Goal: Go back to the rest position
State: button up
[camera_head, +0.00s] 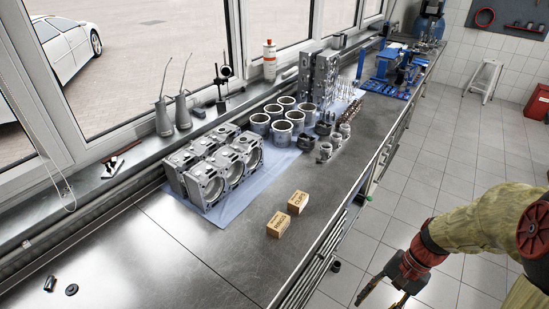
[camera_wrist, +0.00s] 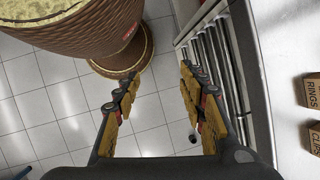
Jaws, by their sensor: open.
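My gripper (camera_head: 385,287) hangs over the tiled floor to the right of the workbench (camera_head: 180,255) in the head view. In the wrist view my gripper (camera_wrist: 160,100) has its two yellow-padded fingers wide apart, with only floor tiles between them. It is open and empty. My arm, in a tan sleeve, comes in from the right of the head view.
Two small boxes (camera_head: 298,202) (camera_head: 278,224) stand near the bench's front edge. Engine blocks (camera_head: 212,165) and cylinder liners (camera_head: 282,132) sit on a blue cloth. A brown ribbed container (camera_wrist: 85,35) stands close by in the wrist view. Bench drawers (camera_wrist: 215,60) are beside my right finger.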

jog(key=s+a+r+n+t+h, duration=0.1)
jog(key=a+r+n+t, duration=0.1)
jog(key=r, duration=0.4)
jog(key=s+a+r+n+t+h+b, duration=0.1)
jog(key=a+r+n+t+h, duration=0.1)
jog(key=r, duration=0.5)
jog(key=s+a+r+n+t+h+b, duration=0.1)
jog(key=a+r+n+t, duration=0.2)
jog(key=r+n, duration=0.2)
jog(key=shift+s+a+r+n+t+h, duration=0.2)
jog(key=shift+s+r+n+t+h, duration=0.15)
jog(key=shift+r, duration=0.6)
jog(key=shift+s, duration=0.1)
